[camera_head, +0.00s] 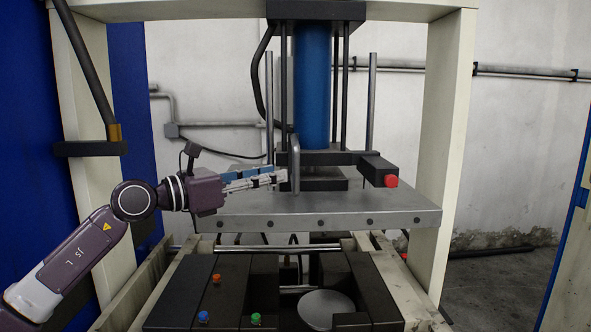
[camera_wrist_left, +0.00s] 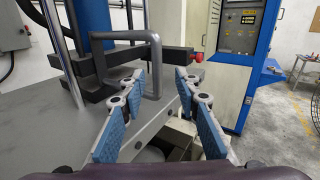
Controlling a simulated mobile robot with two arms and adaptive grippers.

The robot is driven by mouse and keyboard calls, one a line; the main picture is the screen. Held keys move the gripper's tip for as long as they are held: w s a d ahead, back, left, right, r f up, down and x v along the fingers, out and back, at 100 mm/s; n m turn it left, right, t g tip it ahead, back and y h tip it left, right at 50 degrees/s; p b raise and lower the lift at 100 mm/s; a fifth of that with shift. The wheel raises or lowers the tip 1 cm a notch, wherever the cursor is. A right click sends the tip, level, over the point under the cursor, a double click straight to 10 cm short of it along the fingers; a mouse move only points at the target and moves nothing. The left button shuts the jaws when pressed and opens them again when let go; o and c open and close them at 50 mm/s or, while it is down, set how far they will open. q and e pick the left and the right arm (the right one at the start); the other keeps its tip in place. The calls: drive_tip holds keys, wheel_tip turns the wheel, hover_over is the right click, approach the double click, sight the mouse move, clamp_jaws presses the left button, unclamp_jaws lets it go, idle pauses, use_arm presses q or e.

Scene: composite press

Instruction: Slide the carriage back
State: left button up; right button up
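A flat grey metal plate (camera_head: 330,211) spans the press, with a row of dark bolts along its front edge. A grey bar handle (camera_head: 294,164) stands up from it. I take this plate as the carriage, though no label shows it. My left gripper (camera_head: 281,177) reaches in from the left, its fingertips beside the handle. In the left wrist view, the blue-padded fingers (camera_wrist_left: 161,84) are spread apart, and the handle (camera_wrist_left: 154,62) rises between and just beyond their tips. I cannot tell whether they touch it. My right gripper is not in view.
A blue cylinder (camera_head: 311,90) and black block stand above the plate, with a red knob (camera_head: 391,181) at right. Below are black blocks with coloured knobs (camera_head: 256,319) and a round grey disc (camera_head: 326,308). Cream press columns (camera_head: 447,130) bound the sides.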

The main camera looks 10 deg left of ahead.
sight(293, 170)
use_arm(q)
drive_tip(key=p+x, duration=0.4)
drive_tip(key=x, duration=0.3)
drive_tip(key=shift+w, duration=0.4)
drive_tip(key=shift+c, duration=0.5)
clamp_jaws()
